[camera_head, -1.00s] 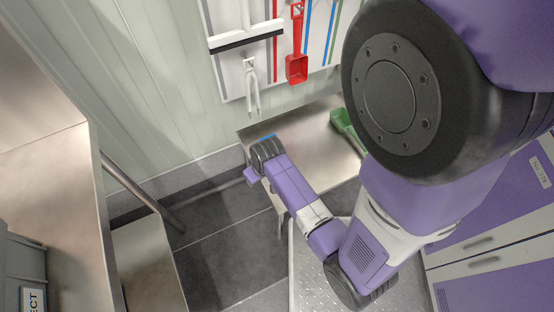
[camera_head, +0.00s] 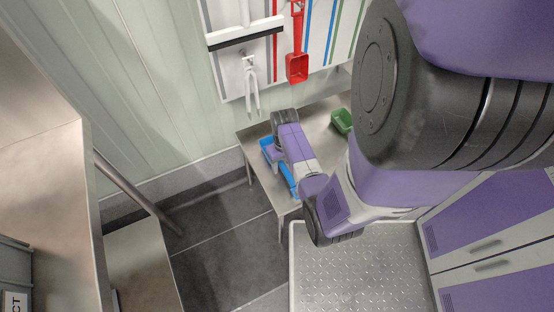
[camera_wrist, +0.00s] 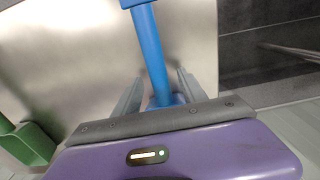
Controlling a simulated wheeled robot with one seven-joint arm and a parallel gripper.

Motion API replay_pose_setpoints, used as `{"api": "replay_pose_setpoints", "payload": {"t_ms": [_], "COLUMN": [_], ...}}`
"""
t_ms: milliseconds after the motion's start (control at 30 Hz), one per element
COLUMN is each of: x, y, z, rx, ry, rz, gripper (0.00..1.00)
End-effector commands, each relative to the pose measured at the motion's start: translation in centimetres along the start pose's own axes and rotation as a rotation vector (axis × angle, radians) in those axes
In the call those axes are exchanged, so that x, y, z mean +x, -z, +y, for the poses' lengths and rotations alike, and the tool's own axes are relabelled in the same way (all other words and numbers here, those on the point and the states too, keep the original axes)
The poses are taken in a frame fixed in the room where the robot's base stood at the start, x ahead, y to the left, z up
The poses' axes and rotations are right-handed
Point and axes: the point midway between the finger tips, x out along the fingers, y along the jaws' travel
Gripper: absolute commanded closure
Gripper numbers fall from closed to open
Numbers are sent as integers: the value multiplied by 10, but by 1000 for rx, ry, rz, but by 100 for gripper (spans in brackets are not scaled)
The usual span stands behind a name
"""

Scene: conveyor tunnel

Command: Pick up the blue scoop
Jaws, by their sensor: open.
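The blue scoop (camera_head: 268,147) lies on the steel table near its left edge, partly hidden by my arm in the head view. In the wrist view its blue handle (camera_wrist: 150,50) runs up the picture from between my gripper's fingers. My gripper (camera_wrist: 158,88) is open, with one grey finger on each side of the scoop near the base of the handle. The lower part of the scoop is hidden behind the gripper body. In the head view my arm hides the fingertips.
A green scoop (camera_head: 342,121) lies on the steel table (camera_head: 316,118) to the right; it also shows in the wrist view (camera_wrist: 30,143). A red scoop (camera_head: 296,67) and white tongs (camera_head: 251,85) hang on the wall board. A metal rail (camera_head: 135,190) stands at left.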

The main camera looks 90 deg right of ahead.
Motion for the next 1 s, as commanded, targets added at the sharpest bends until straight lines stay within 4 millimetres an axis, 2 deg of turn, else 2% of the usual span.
{"api": "replay_pose_setpoints", "payload": {"t_ms": [100,367,600,1000], "x": [10,12,12,10], "y": [0,0,0,1], "z": [0,0,0,0], "rx": [0,0,0,0], "ry": [0,0,0,0], "rz": [0,2,2,3], "gripper": [51,51,98,100]}}
